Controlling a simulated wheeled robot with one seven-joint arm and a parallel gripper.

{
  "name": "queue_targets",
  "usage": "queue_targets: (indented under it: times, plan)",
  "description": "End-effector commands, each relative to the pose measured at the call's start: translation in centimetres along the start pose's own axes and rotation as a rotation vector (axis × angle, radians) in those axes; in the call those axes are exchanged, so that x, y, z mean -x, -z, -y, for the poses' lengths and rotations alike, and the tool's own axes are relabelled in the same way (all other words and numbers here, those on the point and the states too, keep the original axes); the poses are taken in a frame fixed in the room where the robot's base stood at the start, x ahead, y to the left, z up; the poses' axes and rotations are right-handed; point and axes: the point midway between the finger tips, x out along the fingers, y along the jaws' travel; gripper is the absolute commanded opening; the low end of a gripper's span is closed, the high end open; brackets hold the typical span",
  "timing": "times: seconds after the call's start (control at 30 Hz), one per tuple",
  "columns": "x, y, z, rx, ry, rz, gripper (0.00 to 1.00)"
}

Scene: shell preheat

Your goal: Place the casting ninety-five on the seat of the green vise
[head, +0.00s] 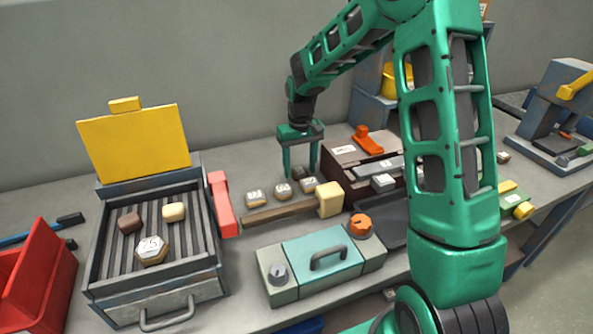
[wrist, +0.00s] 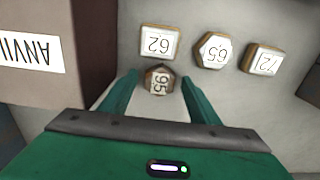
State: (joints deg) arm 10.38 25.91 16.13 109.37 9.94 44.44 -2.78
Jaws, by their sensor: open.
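The casting ninety-five (wrist: 160,82) is a small dark brown polygonal piece with a pale top marked 95. In the wrist view it sits on the table between the fingertips of my gripper (wrist: 160,76). My gripper is open, with a finger on either side of it and gaps visible. In the head view my gripper (head: 301,174) points down behind a row of castings, and I cannot make out the ninety-five there. A green block with yellow parts (head: 514,199) at the right, partly behind my arm, may be the green vise; its seat is not clear.
A dark box labelled ANVIL (wrist: 35,52) is beside my gripper. A mallet (head: 329,199), a teal-lidded box (head: 315,250) and a grill tray (head: 165,281) stand nearer the front.

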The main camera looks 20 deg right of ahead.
Motion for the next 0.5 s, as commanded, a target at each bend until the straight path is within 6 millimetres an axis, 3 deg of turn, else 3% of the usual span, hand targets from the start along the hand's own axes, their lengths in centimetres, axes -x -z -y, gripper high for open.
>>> queue_targets:
  times: [0.5]
  plan:
    - [9.4,0.1,0.1,0.001,0.0,-0.004,0.56]
